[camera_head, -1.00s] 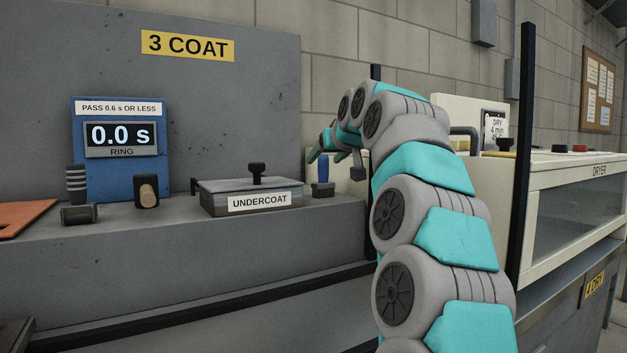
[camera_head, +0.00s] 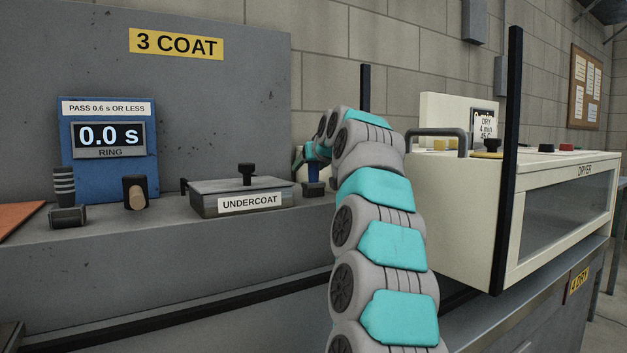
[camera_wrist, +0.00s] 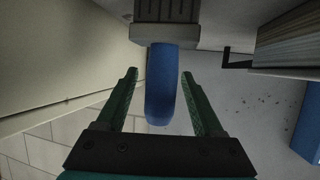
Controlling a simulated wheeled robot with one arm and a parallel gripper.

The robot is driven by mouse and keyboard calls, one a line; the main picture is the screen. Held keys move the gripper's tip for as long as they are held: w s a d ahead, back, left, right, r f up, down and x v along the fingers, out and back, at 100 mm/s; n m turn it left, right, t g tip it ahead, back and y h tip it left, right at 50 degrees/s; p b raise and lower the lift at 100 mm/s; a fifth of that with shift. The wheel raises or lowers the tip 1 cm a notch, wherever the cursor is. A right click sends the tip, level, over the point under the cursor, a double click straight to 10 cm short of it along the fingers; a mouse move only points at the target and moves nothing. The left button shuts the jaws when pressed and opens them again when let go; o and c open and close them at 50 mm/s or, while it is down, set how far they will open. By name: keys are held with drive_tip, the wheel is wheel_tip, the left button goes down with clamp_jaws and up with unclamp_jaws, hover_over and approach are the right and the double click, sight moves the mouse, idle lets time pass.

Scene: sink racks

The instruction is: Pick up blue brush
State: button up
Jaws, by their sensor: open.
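The blue brush stands upright on the grey counter, just right of the undercoat tray. Its blue handle (camera_head: 313,174) is partly covered by my arm, and its dark wide base shows below. In the wrist view the blue handle (camera_wrist: 160,88) points toward my gripper (camera_wrist: 159,75), with the grey ridged base at the top edge. My gripper's two green fingers are open, one on each side of the handle, with a visible gap on both sides. In the head view my gripper (camera_head: 311,156) is at the handle, mostly hidden by my arm.
The lidded undercoat tray (camera_head: 240,197) with a black knob is just left of the brush. A blue ring timer (camera_head: 108,150) stands farther left. The cream dryer (camera_head: 450,200) is right of my arm, with a black post (camera_head: 508,150) at its corner.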

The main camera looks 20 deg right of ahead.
clamp_jaws()
idle(0.4)
